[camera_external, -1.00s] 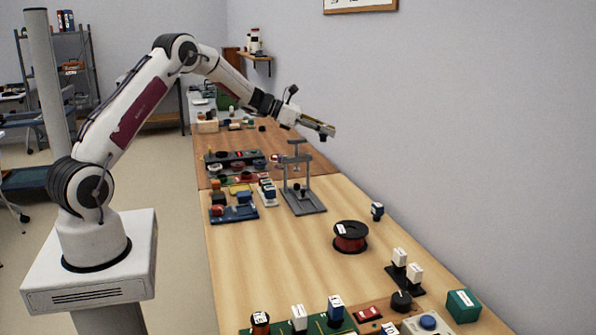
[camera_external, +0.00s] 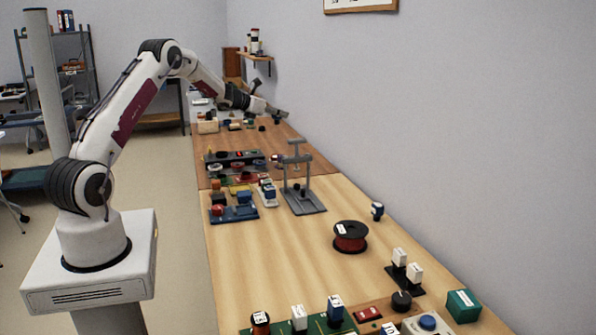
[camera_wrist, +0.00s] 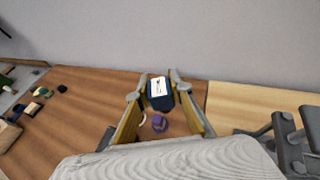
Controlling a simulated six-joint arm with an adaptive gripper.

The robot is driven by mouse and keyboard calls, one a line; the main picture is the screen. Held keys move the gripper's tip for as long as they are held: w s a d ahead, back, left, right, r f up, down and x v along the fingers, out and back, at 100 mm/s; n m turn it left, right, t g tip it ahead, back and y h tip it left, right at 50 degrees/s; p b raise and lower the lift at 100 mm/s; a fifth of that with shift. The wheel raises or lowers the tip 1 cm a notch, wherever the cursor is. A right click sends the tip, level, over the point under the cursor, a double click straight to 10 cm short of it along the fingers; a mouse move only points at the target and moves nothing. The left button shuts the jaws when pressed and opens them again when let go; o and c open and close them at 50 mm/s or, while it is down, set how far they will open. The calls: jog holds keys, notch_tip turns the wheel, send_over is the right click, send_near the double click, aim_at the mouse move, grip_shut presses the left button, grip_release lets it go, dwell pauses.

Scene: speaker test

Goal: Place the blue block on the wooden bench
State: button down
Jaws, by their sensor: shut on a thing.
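In the wrist view, the blue block (camera_wrist: 160,102), dark blue with a white label on its upper face, sits between the fingertips of my gripper (camera_wrist: 161,90). The fingers are shut on it. In the external view, my gripper (camera_external: 280,112) is over the far part of the bench near the wall; the block cannot be made out there. The wooden bench (camera_external: 265,255) is pale in front and redder brown farther back. Its brown part (camera_wrist: 85,125) lies under the block in the wrist view. The gap between block and bench cannot be told.
A small purple object (camera_wrist: 159,122) lies below the block in the wrist view. A grey stand (camera_external: 304,190) rises from the bench, with a spool (camera_external: 350,237) nearer. Small items crowd the bench's left side and front. The wall borders its right side. Pale wood left of the spool is clear.

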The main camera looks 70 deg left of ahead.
send_over(281, 173)
notch_tip(281, 173, down, 11)
jog(key=shift+a, duration=0.1)
dwell(0.6)
jog(key=shift+f, duration=3.05)
jog(key=shift+f, duration=1.85)
jog(key=shift+f, duration=0.15)
jog(key=c, duration=2.1)
grip_release()
